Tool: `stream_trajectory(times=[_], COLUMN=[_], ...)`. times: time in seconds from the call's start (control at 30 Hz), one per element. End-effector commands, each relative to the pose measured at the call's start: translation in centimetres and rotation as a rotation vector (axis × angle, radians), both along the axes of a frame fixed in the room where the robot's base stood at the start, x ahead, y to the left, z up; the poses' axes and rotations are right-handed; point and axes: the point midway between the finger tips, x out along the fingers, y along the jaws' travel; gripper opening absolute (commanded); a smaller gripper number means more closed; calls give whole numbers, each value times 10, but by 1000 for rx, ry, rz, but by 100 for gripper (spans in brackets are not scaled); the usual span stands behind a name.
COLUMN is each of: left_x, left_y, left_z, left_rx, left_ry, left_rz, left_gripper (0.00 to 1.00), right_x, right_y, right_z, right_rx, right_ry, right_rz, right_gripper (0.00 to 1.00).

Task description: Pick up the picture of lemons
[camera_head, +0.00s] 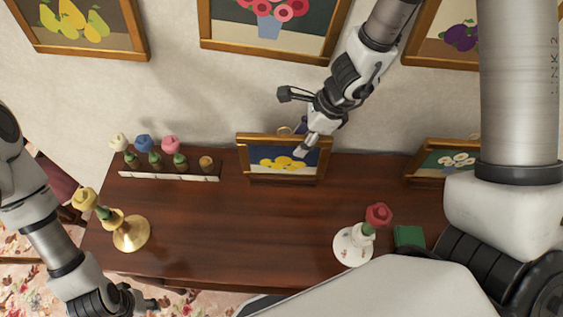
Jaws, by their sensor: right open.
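The picture of lemons (265,162) is a small gold-framed picture with yellow fruit on dark blue. It stands upright at the back of the wooden surface, near its middle. My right gripper (297,122) is open at the picture's top edge, with one finger in front of its upper right part and the other above and behind it. I cannot tell whether it touches the frame. My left gripper (130,302) is low at the left, by the front edge of the surface; its fingers are too small and partly cut off to read.
Left of the lemons is a rack (170,172) with several coloured flower-like pieces. Another framed picture (445,160) leans at the right. The surface's middle (235,225) is clear.

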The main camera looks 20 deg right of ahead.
Motion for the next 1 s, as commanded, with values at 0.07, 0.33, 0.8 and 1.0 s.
stream_trajectory(times=[0.07,0.33,0.8,1.0], left_x=[0,0,0,1], left_y=[0,0,0,0], left_z=[0,1,14,53], left_rx=[0,0,0,0], left_ry=[-1,-1,0,-1], left_rz=[0,-1,0,0], left_gripper=[40,40,40,40], right_x=[0,0,0,1], right_y=[1,0,0,1], right_z=[0,1,18,71], right_rx=[1,1,0,1], right_ry=[-1,-1,-2,-4], right_rz=[2,1,1,2], right_gripper=[50,0,0,0])
